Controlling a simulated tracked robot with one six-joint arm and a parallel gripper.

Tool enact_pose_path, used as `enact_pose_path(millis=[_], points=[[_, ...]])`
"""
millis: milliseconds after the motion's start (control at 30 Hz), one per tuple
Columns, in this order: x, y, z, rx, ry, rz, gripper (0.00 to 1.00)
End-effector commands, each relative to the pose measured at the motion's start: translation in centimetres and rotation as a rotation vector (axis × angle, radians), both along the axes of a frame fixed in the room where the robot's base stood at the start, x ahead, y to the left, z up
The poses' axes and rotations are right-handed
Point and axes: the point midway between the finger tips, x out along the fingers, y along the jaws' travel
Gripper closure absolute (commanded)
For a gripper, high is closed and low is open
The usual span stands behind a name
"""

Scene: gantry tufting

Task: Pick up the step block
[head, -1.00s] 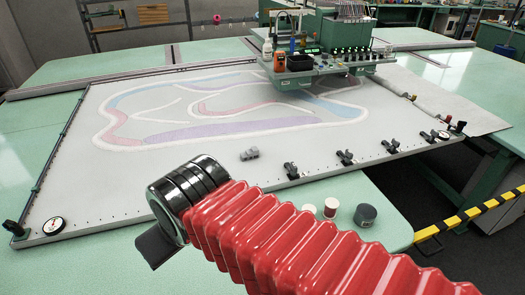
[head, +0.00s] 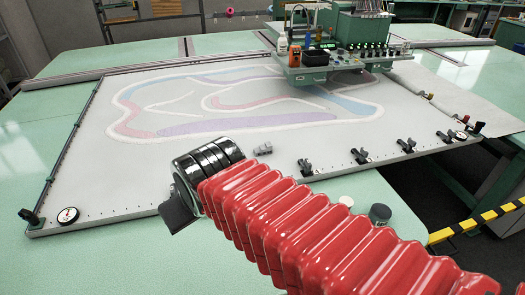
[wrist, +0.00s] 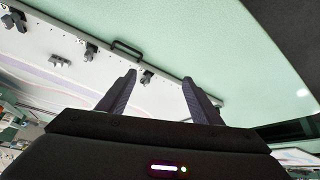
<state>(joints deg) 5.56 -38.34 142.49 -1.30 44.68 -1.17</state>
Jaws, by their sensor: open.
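The step block (head: 262,149) appears to be the small grey stepped piece lying on the pale framed cloth, near the frame's front edge, just right of my arm's end in the head view. A small grey piece that looks like it shows in the wrist view (wrist: 58,60), left of the fingers. My gripper (wrist: 158,78) is open and empty, its two dark fingers spread apart. In the head view only a dark part of the gripper shows below the black ringed wrist; the fingertips are hidden. The gripper is apart from the block.
Black clamps (head: 305,167) line the frame's front rail. A round dial (head: 68,216) sits at its left corner. A white spool (head: 346,200) and a dark round container (head: 380,214) stand on the green table beside my arm. The tufting machine (head: 335,55) stands behind.

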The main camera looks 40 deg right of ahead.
Motion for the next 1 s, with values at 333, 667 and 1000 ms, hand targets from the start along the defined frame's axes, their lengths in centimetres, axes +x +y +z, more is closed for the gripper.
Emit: enact_pose_path(millis=[333, 667, 1000], points=[[6.5, -7.5, -1.4, -0.08, -0.104, -0.131, 0.22], [11.0, -15.0, -3.2, -0.145, -0.202, -0.215, 0.22], [13.8, -22.4, -6.0, -0.186, -0.3, -0.271, 0.22]])
